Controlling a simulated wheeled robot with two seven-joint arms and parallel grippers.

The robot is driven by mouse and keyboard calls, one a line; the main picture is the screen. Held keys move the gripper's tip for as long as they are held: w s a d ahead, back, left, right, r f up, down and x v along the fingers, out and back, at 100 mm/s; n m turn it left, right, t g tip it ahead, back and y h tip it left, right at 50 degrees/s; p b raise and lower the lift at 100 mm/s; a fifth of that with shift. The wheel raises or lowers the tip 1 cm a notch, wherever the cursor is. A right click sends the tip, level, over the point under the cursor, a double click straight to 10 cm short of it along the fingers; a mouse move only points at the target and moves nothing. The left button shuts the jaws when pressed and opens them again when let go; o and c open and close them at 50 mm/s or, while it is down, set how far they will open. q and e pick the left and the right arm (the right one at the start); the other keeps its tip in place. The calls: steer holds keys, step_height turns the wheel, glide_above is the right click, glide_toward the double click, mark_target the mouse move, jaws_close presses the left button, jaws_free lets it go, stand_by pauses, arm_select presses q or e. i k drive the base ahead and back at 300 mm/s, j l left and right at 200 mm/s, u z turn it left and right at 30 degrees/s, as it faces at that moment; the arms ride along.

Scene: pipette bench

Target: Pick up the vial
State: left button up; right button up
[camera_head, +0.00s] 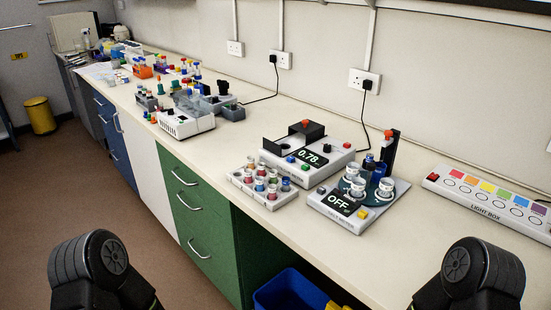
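Several small vials (272,191) stand upright in a white rack (283,200) near the front edge of the bench, with red, blue and other coloured parts. More vials with pale caps (357,187) and dark blue bottles (378,173) stand on a device with a dark round plate and a display reading "OFF" (341,202). Which vial the task means cannot be told. Only black rounded parts of my two arms show, at the lower left and lower right, well short of the bench. Neither gripper's fingers are in view.
Behind the rack is a white device (308,157) reading "0.78". A light box (489,204) with coloured squares lies at the right. Other lab gear crowds the bench's far left. Bare bench top (225,135) lies between. A blue bin (290,292) stands below the front edge.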

mark_target(248, 171)
steer(key=i+j, duration=0.15)
steer(key=j, duration=0.25)
steer(key=i+j, duration=0.2)
steer(key=j, duration=0.15)
steer(key=i+j, duration=0.15)
steer(key=j, duration=0.25)
steer(key=i+j, duration=0.2)
steer(key=j, duration=0.15)
steer(key=z, duration=1.5)
